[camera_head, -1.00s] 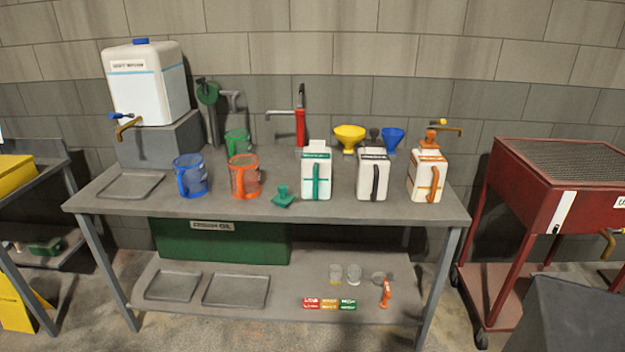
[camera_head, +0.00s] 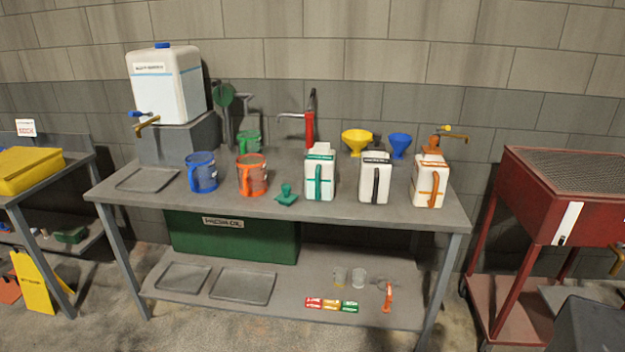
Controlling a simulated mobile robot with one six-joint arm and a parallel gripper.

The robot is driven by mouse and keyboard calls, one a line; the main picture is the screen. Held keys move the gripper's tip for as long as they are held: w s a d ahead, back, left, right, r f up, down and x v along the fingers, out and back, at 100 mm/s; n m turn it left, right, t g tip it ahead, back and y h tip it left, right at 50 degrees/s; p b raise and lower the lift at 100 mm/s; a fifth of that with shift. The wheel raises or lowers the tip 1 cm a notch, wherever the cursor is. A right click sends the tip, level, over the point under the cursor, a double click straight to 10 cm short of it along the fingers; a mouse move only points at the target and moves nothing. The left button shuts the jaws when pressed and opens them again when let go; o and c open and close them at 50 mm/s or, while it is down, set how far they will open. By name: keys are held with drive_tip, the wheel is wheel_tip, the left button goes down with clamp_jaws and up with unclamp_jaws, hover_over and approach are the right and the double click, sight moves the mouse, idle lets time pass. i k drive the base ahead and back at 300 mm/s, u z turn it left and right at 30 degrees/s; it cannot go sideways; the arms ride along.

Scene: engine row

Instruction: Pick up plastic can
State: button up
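Several plastic containers stand on the grey workbench (camera_head: 330,215). A white can with a green handle and cap (camera_head: 319,172), a white can with a black handle (camera_head: 375,177) and a white can with an orange handle and cap (camera_head: 429,180) stand upright in a row at the right. A large white plastic can with a blue cap and brass tap (camera_head: 170,88) stands on a grey block at the back left. I cannot tell which one the task names. My gripper is not in view.
Blue (camera_head: 201,172), orange (camera_head: 251,175) and green (camera_head: 248,141) jugs stand left of the cans. Yellow (camera_head: 357,141) and blue (camera_head: 399,145) funnels are behind. A red cabinet (camera_head: 540,200) is at right. Bare floor (camera_head: 110,320) shows left of the bench.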

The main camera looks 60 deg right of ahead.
sight(319, 162)
drive_tip(key=z, duration=0.15)
drive_tip(key=i, duration=0.95)
drive_tip(key=u, duration=0.05)
